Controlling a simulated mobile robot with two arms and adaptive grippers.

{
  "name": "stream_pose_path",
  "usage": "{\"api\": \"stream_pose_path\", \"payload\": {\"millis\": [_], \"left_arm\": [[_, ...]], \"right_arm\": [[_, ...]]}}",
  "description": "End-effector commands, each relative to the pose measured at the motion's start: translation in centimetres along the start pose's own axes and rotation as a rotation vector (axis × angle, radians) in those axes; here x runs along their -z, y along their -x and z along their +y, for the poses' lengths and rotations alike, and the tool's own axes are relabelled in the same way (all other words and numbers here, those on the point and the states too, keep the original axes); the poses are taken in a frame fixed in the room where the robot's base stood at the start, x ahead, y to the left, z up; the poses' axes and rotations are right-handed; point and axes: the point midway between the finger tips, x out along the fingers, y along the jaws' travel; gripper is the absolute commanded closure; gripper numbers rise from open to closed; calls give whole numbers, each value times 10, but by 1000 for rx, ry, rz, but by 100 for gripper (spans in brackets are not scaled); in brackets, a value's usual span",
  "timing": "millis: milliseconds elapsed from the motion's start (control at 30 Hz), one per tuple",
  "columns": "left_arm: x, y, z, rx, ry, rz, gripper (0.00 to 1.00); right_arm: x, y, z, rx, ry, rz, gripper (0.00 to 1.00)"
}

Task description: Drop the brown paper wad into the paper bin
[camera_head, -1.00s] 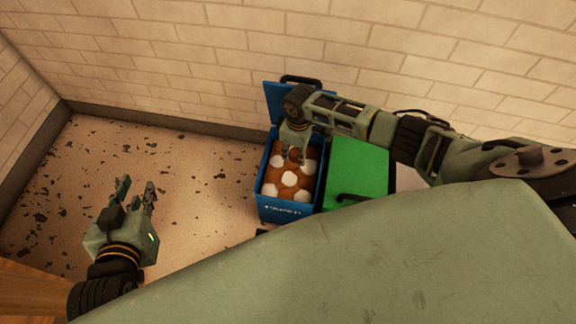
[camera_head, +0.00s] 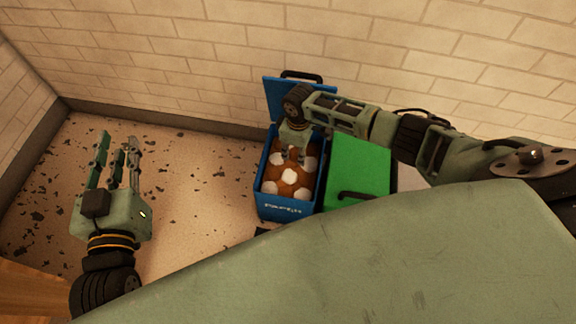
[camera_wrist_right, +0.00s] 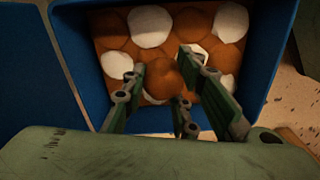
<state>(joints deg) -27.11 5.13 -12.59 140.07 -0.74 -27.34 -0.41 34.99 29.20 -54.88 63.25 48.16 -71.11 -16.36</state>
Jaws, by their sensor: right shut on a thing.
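The blue paper bin (camera_head: 283,209) stands open against the wall, its lid (camera_head: 287,98) raised at the back. It holds several brown and white wads. My right gripper (camera_head: 295,153) points down into the bin's opening. In the right wrist view my right gripper (camera_wrist_right: 170,88) is shut on a brown paper wad (camera_wrist_right: 166,78), over the other wads; whether it touches them I cannot tell. The bin's rim (camera_wrist_right: 262,75) surrounds the fingers in that view. My left gripper (camera_head: 117,150) is open and empty above the floor at the left.
A bin with a closed green lid (camera_head: 357,165) stands right beside the blue bin. A white brick wall (camera_head: 180,60) rises behind. The speckled floor (camera_head: 200,190) at the left has dark flecks and is otherwise free. A wooden edge (camera_head: 25,290) shows at lower left.

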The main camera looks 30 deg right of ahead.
Motion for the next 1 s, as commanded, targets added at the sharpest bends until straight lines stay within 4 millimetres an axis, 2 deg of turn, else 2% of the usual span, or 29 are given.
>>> {"api": "stream_pose_path", "payload": {"millis": [33,67,300,567,667,867,1000], "left_arm": [[-2,1,-6,1,-5,-1,78],[-2,2,-8,3,-9,-2,78],[-3,2,-9,5,-11,-3,78],[-2,2,-6,2,-5,-3,78],[0,-1,2,3,-17,-4,78],[-1,0,1,4,-18,-4,78],[-1,0,1,4,-19,-5,78]], "right_arm": [[0,0,0,0,0,0,87],[0,0,0,0,0,0,72],[0,0,0,0,0,0,52],[0,0,0,0,0,0,52],[0,4,0,0,0,2,52],[1,30,1,-2,2,3,52],[1,61,0,-3,2,3,52]]}}
